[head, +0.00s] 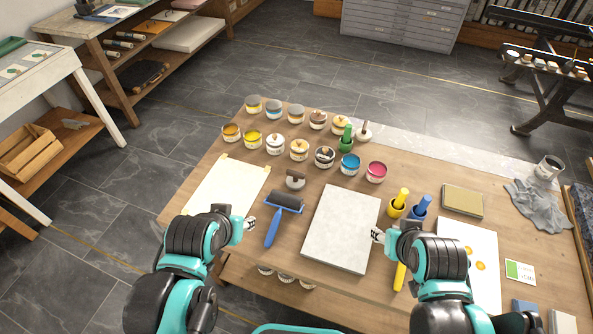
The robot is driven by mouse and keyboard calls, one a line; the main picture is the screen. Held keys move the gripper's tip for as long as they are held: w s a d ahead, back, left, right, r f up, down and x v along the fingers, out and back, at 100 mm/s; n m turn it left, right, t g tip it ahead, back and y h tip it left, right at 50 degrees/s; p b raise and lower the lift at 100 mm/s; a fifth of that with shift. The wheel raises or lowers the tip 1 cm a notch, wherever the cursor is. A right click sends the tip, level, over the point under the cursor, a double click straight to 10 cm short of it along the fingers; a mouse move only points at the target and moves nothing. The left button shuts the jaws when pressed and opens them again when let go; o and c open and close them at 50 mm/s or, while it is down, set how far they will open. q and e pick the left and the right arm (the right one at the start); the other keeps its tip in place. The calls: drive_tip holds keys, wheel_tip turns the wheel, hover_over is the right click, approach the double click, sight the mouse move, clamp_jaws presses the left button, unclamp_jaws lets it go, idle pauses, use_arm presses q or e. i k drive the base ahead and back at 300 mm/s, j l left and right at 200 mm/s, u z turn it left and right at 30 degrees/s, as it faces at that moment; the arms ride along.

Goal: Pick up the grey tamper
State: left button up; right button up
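A pale grey tamper-like piece with an upright handle (364,131) stands at the back of the wooden table, just right of a green tamper (346,139). It looks like the grey tamper, though it is small here. A yellow tamper (398,204) and a blue tamper (420,207) stand farther forward on the right. My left gripper (250,223) is left of the blue-handled roller, well in front of the grey piece. My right gripper (377,235) is at the right edge of the pale slab, also well in front of it. Both grippers look empty; their finger gaps are too small to judge.
Several ink pots (299,149) stand in rows at the back left. A grey cloth (540,205) lies at the right.

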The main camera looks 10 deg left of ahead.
sight(295, 180)
drive_tip(key=z, duration=1.2)
drive_tip(key=k, duration=0.1)
drive_tip(key=k+j+u, duration=0.1)
drive_tip(key=j, duration=0.45)
drive_tip(key=j+u, duration=0.1)
drive_tip(key=j, duration=0.45)
drive_tip(key=k, duration=0.05)
